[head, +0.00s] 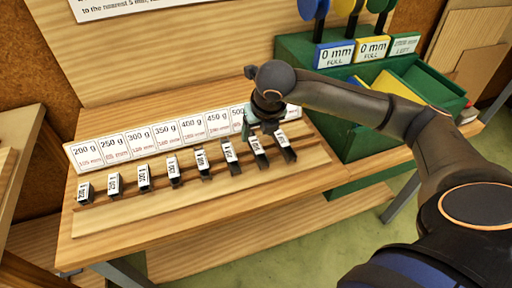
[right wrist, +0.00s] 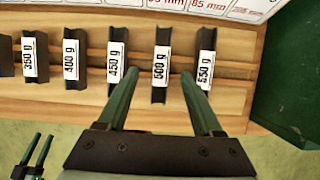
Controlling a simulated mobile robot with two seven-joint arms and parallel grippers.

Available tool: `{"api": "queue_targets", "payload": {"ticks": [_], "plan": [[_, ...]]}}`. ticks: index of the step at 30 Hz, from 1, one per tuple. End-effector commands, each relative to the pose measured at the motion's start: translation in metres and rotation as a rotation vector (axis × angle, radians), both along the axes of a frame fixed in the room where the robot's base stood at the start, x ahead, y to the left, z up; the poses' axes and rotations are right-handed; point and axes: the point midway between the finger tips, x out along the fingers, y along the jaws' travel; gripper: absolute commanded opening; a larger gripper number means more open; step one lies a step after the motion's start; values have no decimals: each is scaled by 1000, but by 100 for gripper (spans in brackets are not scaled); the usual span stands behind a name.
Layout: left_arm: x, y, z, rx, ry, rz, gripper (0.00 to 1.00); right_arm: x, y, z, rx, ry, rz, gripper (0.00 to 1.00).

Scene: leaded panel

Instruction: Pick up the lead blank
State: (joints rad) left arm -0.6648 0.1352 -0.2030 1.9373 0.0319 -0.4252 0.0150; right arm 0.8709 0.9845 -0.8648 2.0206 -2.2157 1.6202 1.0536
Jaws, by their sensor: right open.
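A row of dark lead blanks with white weight labels lies in a wooden rack (head: 200,205). In the right wrist view I read the 350 g blank (right wrist: 29,57), 400 g blank (right wrist: 70,58), 450 g blank (right wrist: 115,62), 500 g blank (right wrist: 160,66) and 550 g blank (right wrist: 205,66). My right gripper (right wrist: 156,84) is open, with green fingers. In the head view my right gripper (head: 264,126) is over the rack's right end. My left gripper (right wrist: 37,150) shows small, fingers apart.
Cards with weights (head: 138,142) stand behind the row. A green bin unit (head: 345,125) with labelled trays stands just right of the rack. A board leans at the far left (head: 22,160). The rack's front ledge is clear.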

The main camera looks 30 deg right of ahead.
Motion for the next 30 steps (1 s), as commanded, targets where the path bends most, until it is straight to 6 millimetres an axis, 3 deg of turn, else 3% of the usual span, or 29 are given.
{"api": "queue_targets", "payload": {"ticks": [5, 13, 23, 30], "plan": [[-2, 0, -1, 1, 6, 1, 50, 4, -2, -12, 0, 2, 0, 68], [-5, 5, -1, 7, 11, 9, 50, 15, -7, -49, 1, 2, 1, 68], [-4, 6, -1, 8, 10, 12, 50, 18, -7, -56, 2, 1, 2, 68], [-4, 5, 0, 6, 7, 10, 50, 18, -8, -55, 1, 0, 2, 40]]}}
